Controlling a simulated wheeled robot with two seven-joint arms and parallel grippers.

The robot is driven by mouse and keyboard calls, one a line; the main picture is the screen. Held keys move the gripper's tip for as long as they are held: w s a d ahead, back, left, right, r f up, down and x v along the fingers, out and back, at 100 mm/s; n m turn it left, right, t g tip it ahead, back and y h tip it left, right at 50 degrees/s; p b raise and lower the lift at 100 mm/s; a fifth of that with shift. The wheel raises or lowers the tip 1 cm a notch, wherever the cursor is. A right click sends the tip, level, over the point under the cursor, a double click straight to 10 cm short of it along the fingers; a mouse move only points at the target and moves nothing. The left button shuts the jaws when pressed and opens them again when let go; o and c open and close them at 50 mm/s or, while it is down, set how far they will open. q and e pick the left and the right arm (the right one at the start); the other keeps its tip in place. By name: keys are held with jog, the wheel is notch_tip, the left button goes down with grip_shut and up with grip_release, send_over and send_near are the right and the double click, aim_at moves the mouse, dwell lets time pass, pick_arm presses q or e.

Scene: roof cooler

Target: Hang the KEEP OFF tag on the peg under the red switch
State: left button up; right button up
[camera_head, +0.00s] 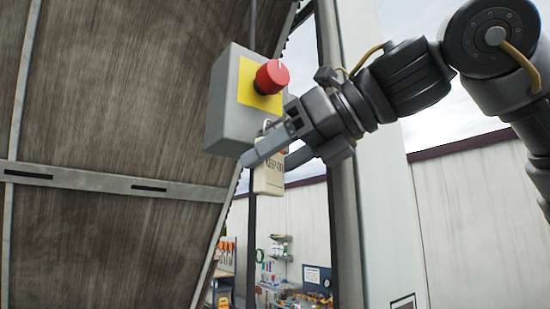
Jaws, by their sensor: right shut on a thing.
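The red switch (271,77) is a mushroom button on a yellow plate, on the front of a grey box (228,115). The pale KEEP OFF tag (268,181) hangs upright just below the box's lower right edge, its lettering partly covered by my gripper. My right gripper (268,155) reaches in from the right and is shut on the tag. A small light loop (267,125) shows above the tag, near the box's front under the switch. The peg is hidden or too small to make out, so I cannot tell whether the loop is around it. My left gripper is out of view.
A large curved brown panel (110,100) with a slotted metal strip (110,182) fills the left. A pale post (378,220) stands right of the box. Behind are a white wall (475,230) and shelves (278,265) with tools. Open space lies below the tag.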

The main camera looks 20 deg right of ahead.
jog(key=o, duration=1.1)
jog(key=shift+c, duration=0.2)
jog(key=v, duration=1)
jog(key=shift+s+d, duration=0.2)
jog(key=shift+d, duration=0.1)
dwell(0.3)
